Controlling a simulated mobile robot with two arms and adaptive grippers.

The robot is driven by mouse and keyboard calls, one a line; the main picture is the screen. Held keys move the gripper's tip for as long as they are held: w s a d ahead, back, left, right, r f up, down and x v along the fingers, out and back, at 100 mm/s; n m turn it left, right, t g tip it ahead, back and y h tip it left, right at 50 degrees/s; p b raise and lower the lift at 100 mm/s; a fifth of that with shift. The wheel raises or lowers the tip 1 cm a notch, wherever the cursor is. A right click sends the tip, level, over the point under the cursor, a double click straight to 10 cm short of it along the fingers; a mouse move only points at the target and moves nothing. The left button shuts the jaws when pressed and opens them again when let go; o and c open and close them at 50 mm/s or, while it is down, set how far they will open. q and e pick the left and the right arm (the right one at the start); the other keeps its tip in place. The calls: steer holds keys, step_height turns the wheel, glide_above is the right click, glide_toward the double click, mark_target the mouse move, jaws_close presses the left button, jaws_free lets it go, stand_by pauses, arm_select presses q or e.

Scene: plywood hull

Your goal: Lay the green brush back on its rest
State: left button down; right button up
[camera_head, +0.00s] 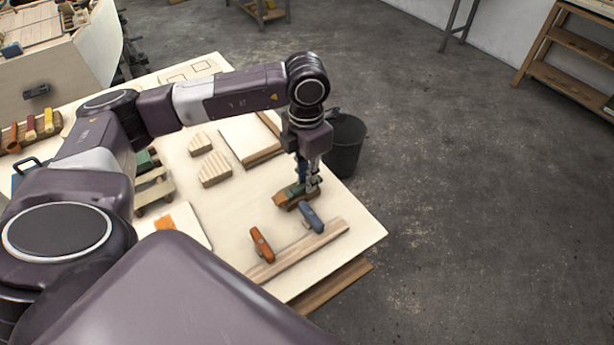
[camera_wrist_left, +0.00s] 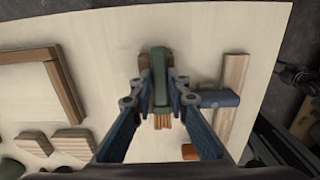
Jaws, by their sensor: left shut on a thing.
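The green brush (camera_head: 296,190) is in my left gripper (camera_head: 308,183), near the right edge of the plywood table. In the left wrist view the green brush (camera_wrist_left: 160,72) lies between the two fingers of the left gripper (camera_wrist_left: 160,92), which is shut on it. In the head view a brown wooden piece (camera_head: 284,200) shows right under the brush; I cannot tell whether it is the rest or part of the brush. In the left wrist view orange-brown strips (camera_wrist_left: 163,122) show at the brush's near end. The fingers hide part of the brush. My right gripper is not in view.
A wooden strip (camera_head: 325,236) with an orange-handled tool (camera_head: 261,244) and a blue-handled tool (camera_head: 312,218) lies close by. Wooden blocks (camera_head: 214,169) and a wooden frame (camera_head: 262,155) lie further back. A dark bucket (camera_head: 345,145) stands beyond the table's edge.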

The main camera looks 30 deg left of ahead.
arm_select(q)
steer(key=shift+r, duration=0.15)
stand_by(0.7)
steer(key=shift+b, duration=0.4)
stand_by(0.7)
steer(key=c, duration=1.8)
jaws_free()
step_height(320, 180, up, 12)
steer(key=shift+s, duration=0.1)
